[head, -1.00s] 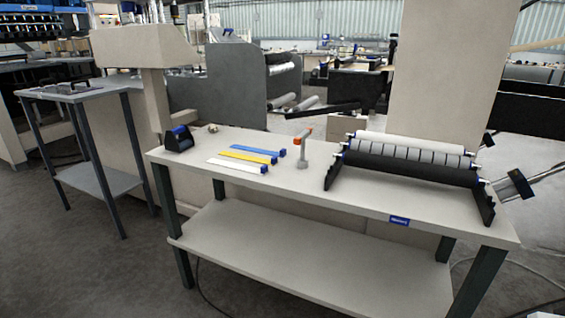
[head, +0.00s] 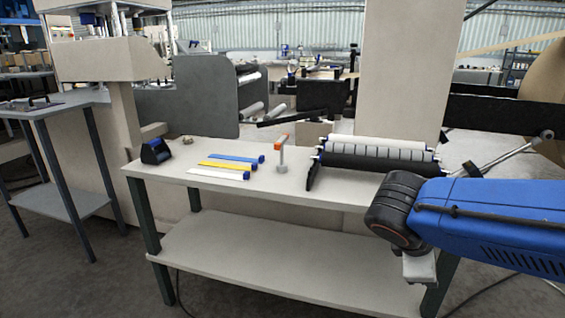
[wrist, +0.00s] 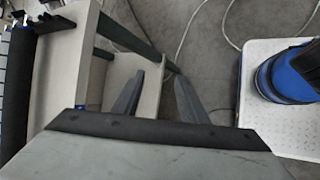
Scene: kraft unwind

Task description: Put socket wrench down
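An upright grey tool with an orange top (head: 282,152) stands on the workbench (head: 225,148) left of the roller rack; it may be the socket wrench, but I cannot tell for sure. My gripper (wrist: 158,90) shows two grey fingers spread apart in the wrist view, with nothing visible between them. It points down past the bench's front edge, above the floor and lower shelf. In the head view my arm comes in from the right, in front of the bench's right end, and the fingers are hidden.
A black rack with grey and white rollers (head: 378,154) fills the bench's right half. White, yellow (head: 224,166) and blue strips lie left of the upright tool. A black dispenser (head: 155,151) stands at the bench's left end. A grey side table (head: 50,105) stands at far left.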

